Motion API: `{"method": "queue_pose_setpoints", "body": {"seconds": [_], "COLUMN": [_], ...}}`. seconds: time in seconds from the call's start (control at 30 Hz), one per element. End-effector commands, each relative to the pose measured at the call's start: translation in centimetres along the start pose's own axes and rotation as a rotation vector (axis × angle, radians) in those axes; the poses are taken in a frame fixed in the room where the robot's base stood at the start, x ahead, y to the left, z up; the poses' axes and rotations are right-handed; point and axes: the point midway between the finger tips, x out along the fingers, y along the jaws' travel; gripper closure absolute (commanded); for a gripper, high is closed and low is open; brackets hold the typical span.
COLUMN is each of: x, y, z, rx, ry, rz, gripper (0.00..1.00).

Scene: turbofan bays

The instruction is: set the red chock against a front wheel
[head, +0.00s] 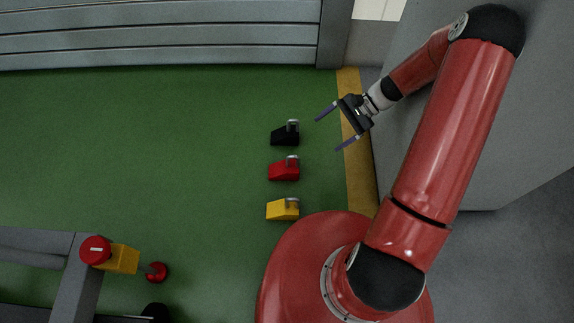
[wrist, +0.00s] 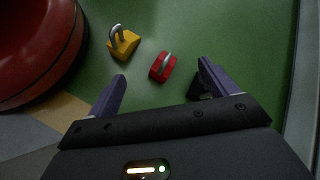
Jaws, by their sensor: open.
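The red chock (head: 284,170) is a small wedge with a grey metal handle. It stands on the green floor, in the middle of a column between the black chock (head: 286,134) and the yellow chock (head: 283,209). My gripper (head: 328,134) is open and empty, to the right of the chocks and apart from them. In the wrist view the red chock (wrist: 162,67) shows beyond the gap between my fingers, with the yellow chock (wrist: 123,45) to its left. The black chock is largely hidden behind the right finger there. No front wheel is clearly identifiable.
A grey frame (head: 75,280) with a yellow block (head: 123,259) and red knobs stands at the lower left; a dark rounded thing (head: 155,311) is cut off below. A yellow floor strip (head: 358,180) borders a grey cabinet on the right. Green floor left of the chocks is clear.

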Motion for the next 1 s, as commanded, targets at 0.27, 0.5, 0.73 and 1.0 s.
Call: {"method": "queue_pose_setpoints", "body": {"seconds": [0.27,0.5,0.73,1.0], "x": [8.1,14.3,17.2,19.2], "y": [2.8,4.8,5.5,3.8], "z": [-6.6,-9.7,-10.7,-10.1], "rx": [0.297,0.518,0.615,0.623], "ry": [-0.278,-0.46,-0.536,-0.542], "rz": [-0.3,-0.543,-0.653,-0.662], "gripper": [0.15,0.15,0.15,0.15]}}
